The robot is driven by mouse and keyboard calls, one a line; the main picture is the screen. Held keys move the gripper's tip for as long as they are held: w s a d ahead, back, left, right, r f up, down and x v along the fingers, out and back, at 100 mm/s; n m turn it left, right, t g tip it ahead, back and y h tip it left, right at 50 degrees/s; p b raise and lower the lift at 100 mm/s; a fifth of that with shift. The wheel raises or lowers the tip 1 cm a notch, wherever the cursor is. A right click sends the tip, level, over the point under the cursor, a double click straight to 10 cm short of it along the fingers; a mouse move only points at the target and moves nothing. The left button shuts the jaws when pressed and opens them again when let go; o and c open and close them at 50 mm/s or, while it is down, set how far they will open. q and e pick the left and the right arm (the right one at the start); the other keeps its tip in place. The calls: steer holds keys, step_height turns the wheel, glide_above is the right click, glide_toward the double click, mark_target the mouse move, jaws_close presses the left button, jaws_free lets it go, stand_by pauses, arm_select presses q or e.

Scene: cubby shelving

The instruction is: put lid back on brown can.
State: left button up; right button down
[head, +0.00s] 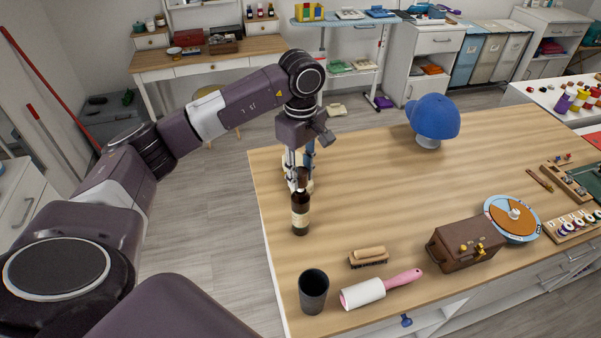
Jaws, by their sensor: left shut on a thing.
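A dark brown bottle (301,217) with a pale label stands upright near the left edge of the wooden table. It is the nearest match I see to a brown can. My left gripper (300,182) points down over it. Its fingers are shut around the bottle's narrow top; I cannot tell whether they hold the neck or a cap. Small pale and blue shapes show behind the fingers, too small to name. I see no separate lid clearly. My right gripper is not in view.
In front stand a dark cup (313,291), a brush (368,257), a pink-handled lint roller (381,288) and a brown box (465,246) with yellow knobs. A round dial board (512,220) lies right. A blue cap (434,117) sits behind. The table's middle is clear.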

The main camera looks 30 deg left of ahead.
arm_select(q)
steer(key=shift+f, duration=0.1)
stand_by(0.4)
stand_by(0.5)
steer(key=shift+b, duration=0.5)
steer(key=shift+f+b, duration=0.55)
steer(key=shift+f, duration=0.15)
steer(key=shift+f+b, duration=0.75)
steer(key=shift+b, duration=0.25)
stand_by(1.9)
stand_by(0.3)
steer(key=o, duration=0.9)
steer(key=shift+o, duration=0.6)
